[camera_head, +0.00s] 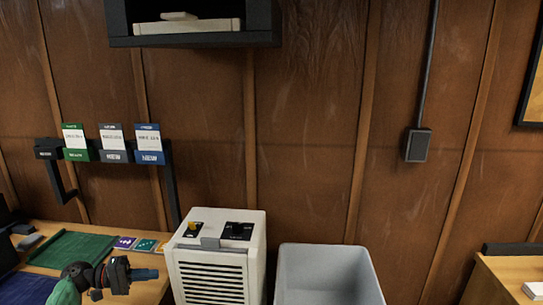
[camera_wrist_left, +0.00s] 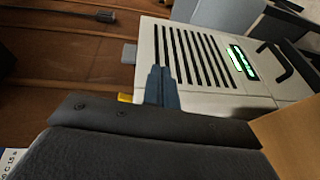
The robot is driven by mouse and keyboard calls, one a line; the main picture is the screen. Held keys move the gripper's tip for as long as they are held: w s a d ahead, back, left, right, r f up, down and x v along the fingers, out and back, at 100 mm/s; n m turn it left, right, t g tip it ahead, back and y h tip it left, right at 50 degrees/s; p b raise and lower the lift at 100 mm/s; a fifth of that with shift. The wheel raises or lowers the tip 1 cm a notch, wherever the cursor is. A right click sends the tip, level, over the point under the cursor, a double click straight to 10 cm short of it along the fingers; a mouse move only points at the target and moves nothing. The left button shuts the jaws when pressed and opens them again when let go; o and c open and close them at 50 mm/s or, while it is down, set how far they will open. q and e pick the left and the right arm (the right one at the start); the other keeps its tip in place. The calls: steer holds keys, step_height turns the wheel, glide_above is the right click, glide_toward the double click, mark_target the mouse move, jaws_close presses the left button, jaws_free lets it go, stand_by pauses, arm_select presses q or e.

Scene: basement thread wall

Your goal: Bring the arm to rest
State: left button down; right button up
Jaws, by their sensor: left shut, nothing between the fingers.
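My left gripper (camera_head: 146,274) shows at the lower left of the head view, over the front of the wooden table and left of the white slatted machine. Its fingers are together with nothing between them. In the left wrist view the closed fingers (camera_wrist_left: 160,86) point toward the white machine (camera_wrist_left: 185,60), which lies beyond them; I cannot tell the gap. My right gripper is out of view.
The table (camera_head: 152,288) holds a green mat (camera_head: 75,248) and small coloured cards (camera_head: 145,245). The white machine (camera_head: 215,275) stands beside it, then a grey bin (camera_head: 325,275). A rack (camera_head: 170,180) with tags and a dark shelf (camera_head: 195,41) hang on the wall.

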arm_select(q)
steer(key=s+d+f+m+g+y, duration=0.1)
steer(key=s+d+f+y, duration=0.3)
steer(key=s+d+f, duration=0.35)
steer(key=s+d+f+m+y, duration=0.25)
steer(key=s+d+f, duration=0.25)
steer(key=s+f, duration=0.5)
steer(key=s+d+f+y, duration=0.1)
steer(key=s+f+y, duration=0.2)
steer(key=s+y, duration=1.15)
steer(key=s+d+f+h, duration=0.2)
steer(key=s+d+f, duration=0.1)
steer(key=f, duration=0.5)
steer(key=s+d+f+g+h, duration=0.1)
steer(key=s+d+f+h, duration=0.2)
steer(key=f, duration=0.6)
steer(key=shift+s+m+g+h, duration=0.25)
steer(key=shift+m+g+h, duration=0.05)
steer(key=shift+m, duration=0.05)
